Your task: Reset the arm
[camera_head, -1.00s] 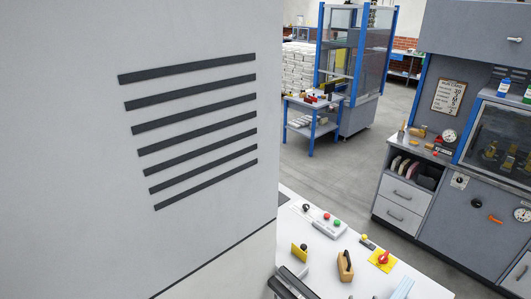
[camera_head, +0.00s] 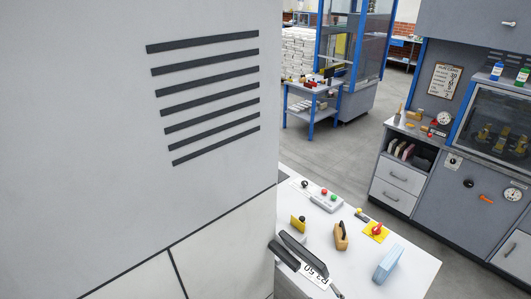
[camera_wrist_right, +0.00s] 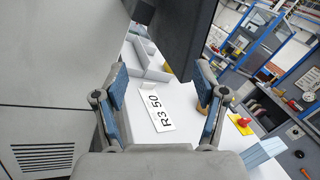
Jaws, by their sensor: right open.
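In the right wrist view, my right gripper (camera_wrist_right: 162,98) has its two blue-padded fingers spread wide, with nothing between them. A white plate marked "R3 50" (camera_wrist_right: 162,112) lies on the white table beyond the fingers. The same plate (camera_head: 316,276) shows in the head view, partly covered by dark bars. My right gripper cannot be made out in the head view. My left gripper is in neither view.
A large grey machine panel (camera_head: 215,205) fills the left. The white table (camera_head: 408,268) carries a button box (camera_head: 326,201), a wooden-handled tool (camera_head: 341,236), a red knob on a yellow base (camera_head: 376,231) and a light blue block (camera_head: 388,262).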

